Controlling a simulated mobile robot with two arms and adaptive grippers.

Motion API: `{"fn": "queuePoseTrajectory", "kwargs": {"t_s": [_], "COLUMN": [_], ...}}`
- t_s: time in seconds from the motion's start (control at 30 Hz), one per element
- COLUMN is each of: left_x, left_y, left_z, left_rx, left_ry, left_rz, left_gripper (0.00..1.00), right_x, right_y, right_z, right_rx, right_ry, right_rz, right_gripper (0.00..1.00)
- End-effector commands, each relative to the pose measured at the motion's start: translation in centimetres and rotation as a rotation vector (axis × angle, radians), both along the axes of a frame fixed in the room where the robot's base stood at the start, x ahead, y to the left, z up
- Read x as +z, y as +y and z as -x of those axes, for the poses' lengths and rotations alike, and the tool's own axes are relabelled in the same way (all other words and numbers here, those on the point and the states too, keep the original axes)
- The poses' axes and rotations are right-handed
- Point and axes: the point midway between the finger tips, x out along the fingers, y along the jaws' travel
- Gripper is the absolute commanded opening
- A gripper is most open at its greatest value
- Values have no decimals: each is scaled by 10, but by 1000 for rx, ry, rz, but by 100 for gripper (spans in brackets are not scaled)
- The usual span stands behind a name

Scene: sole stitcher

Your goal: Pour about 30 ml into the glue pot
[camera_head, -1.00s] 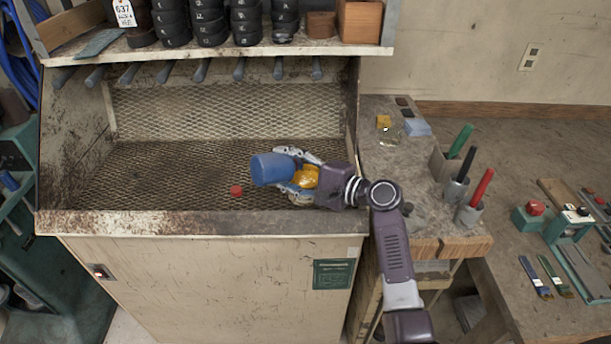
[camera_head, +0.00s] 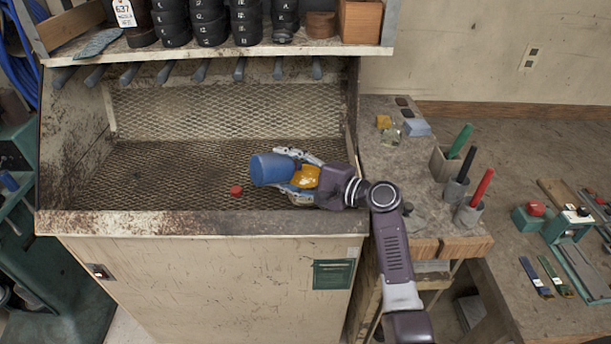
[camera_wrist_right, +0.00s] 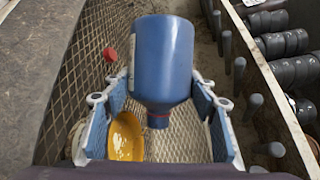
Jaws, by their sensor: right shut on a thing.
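My right gripper (camera_head: 290,172) is shut on a blue bottle (camera_head: 270,169) over the mesh floor of the booth. The bottle is tipped over, with its base to the left and its neck toward my palm. In the right wrist view the bottle (camera_wrist_right: 163,55) sits between the two fingers, and its neck with a red ring points down the picture. A yellow-filled round pot (camera_wrist_right: 126,138) lies below and beside the neck; its yellow also shows in the head view (camera_head: 306,177), partly hidden by my gripper. No liquid stream can be made out. My left gripper is out of view.
A small red cap (camera_head: 237,190) lies on the mesh left of the bottle. The booth's front ledge (camera_head: 200,223) and a shelf (camera_head: 220,51) with black rolls bound the space. A side bench (camera_head: 395,165) holds tool cups at right. The mesh at left is clear.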

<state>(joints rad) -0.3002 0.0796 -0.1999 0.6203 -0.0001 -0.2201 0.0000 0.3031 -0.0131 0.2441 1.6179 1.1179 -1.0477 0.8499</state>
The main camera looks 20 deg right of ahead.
Motion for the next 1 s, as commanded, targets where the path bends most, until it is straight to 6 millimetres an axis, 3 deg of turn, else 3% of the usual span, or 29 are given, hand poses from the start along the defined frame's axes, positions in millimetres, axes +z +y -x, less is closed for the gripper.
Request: {"fn": "queuePoseTrajectory", "kwargs": {"t_s": [0.4,0.5,0.57,0.6,1.0], "left_x": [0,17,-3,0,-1], "left_y": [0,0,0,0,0], "left_z": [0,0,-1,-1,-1], "left_rx": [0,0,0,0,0], "left_ry": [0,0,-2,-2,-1], "left_rz": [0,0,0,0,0], "left_gripper": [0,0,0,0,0], "right_x": [1,22,1,6,16], "right_y": [0,5,7,7,4], "right_z": [0,2,3,2,1], "right_rx": [0,-2,-4,-6,-10], "right_ry": [-2,-59,-89,-105,-150], "right_rz": [-2,167,282,334,506], "right_gripper": [24,24,24,24,24]}}
